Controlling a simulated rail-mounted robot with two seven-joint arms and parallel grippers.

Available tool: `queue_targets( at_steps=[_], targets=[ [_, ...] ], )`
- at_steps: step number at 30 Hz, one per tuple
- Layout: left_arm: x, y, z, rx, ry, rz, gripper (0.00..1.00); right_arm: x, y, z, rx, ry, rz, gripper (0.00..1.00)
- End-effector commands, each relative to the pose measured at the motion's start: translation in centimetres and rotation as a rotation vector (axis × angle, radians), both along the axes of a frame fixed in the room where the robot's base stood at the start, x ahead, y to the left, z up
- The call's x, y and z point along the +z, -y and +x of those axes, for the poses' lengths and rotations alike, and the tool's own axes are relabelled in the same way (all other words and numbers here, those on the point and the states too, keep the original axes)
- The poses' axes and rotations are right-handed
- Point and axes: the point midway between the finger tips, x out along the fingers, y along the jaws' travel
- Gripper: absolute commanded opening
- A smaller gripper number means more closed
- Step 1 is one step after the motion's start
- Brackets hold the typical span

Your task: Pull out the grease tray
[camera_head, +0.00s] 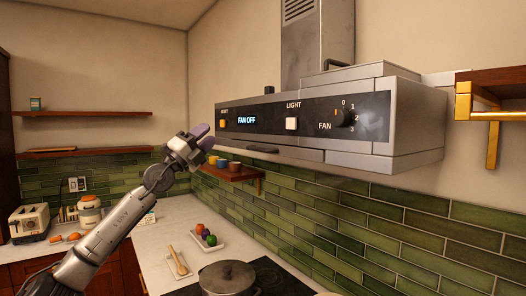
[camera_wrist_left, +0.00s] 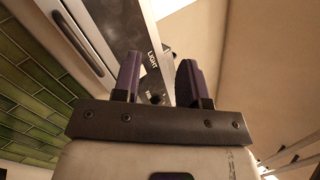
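The range hood (camera_head: 410,120) hangs on the right wall in the head view. The grease tray (camera_head: 285,155) appears to be the low grey front strip under its control panel, with a dark bar handle (camera_head: 263,149). The tray looks closed, flush with the hood. In the left wrist view the dark handle (camera_wrist_left: 78,38) shows on a pale panel at the upper left. My left gripper (camera_head: 203,132) is just left of the hood's left end, apart from the handle. Its purple fingers (camera_wrist_left: 158,78) are spread with nothing between them. My right gripper is not in view.
The hood panel has an orange button (camera_head: 222,124), a white light button (camera_head: 291,124) and a fan knob (camera_head: 344,118); its display reads FAN OFF. A small shelf with cups (camera_head: 235,168) is below. A pot (camera_head: 228,279) stands on the cooktop. Air before the hood is clear.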

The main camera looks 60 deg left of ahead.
Motion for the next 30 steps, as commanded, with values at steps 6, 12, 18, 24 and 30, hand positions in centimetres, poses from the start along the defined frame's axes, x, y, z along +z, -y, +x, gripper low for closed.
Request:
queue_targets(
  at_steps=[6, 12, 18, 24, 30],
  targets=[
    [-5.1, 0.1, 2.6, -0.115, -0.338, -0.157, 0.39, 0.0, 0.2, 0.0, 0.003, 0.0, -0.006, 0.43],
    [-7.0, 0.5, 3.1, -0.202, -0.444, -0.335, 0.39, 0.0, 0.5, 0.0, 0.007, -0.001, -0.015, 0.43],
    [-6.6, 0.5, 3.8, -0.223, -0.442, -0.378, 0.39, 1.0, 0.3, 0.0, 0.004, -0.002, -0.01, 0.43],
    [-5.9, 0.5, 5.6, -0.222, -0.444, -0.377, 0.39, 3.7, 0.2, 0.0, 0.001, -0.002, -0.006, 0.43],
    [-5.5, 0.3, 6.9, -0.224, -0.437, -0.38, 0.39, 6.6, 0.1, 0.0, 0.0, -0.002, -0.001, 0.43]
  ],
)
